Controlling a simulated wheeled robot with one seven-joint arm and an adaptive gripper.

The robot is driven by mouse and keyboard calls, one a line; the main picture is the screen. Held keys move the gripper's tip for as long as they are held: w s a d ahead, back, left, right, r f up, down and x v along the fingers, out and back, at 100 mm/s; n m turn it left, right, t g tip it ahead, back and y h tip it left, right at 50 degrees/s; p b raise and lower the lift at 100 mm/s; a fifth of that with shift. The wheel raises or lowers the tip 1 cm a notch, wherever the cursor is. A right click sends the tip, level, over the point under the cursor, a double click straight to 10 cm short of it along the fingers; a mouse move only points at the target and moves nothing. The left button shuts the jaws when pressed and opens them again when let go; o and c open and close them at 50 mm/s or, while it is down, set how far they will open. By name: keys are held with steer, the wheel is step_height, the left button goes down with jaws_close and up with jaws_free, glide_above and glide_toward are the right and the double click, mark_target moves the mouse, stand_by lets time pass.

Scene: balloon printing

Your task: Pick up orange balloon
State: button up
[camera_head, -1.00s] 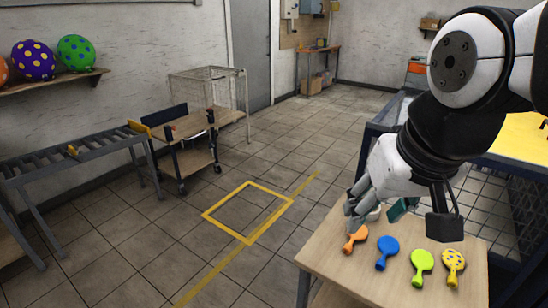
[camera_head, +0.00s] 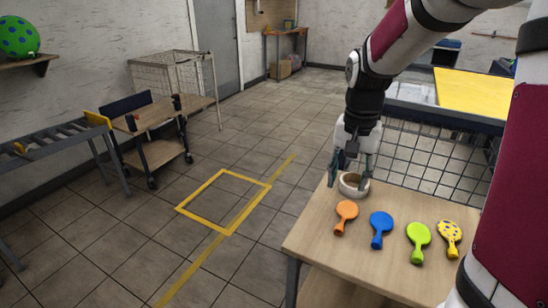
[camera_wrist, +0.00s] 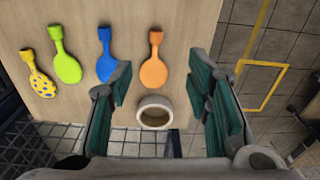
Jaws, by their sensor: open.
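The orange balloon (camera_head: 345,214) lies flat and uninflated on the wooden table (camera_head: 330,250), leftmost of a row in the head view. In the wrist view the orange balloon (camera_wrist: 154,62) lies ahead of and between my open fingers, with its neck pointing up in the picture. My gripper (camera_head: 352,178) is above the table's far left corner, over a pale round ring-shaped holder (camera_head: 354,186). In the wrist view my gripper (camera_wrist: 160,95) has its teal pads wide apart with nothing between them. The gripper is apart from the balloon.
Blue (camera_head: 381,228), green (camera_head: 418,240) and yellow spotted (camera_head: 449,236) balloons lie to the right of the orange one. A wire mesh fence (camera_head: 440,160) stands behind the table. A yellow floor square (camera_head: 222,202) and open floor are to the left.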

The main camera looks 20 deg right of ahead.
mark_target(341, 225)
steer(key=shift+m, duration=0.4)
steer(key=f, duration=0.5)
steer(key=d+f, duration=0.1)
steer(key=f, duration=0.5)
steer(key=w+f+b, duration=0.1)
steer(key=f, duration=0.5)
steer(key=shift+d, duration=0.35)
steer(key=shift+c, duration=0.2)
steer(key=c, duration=0.8)
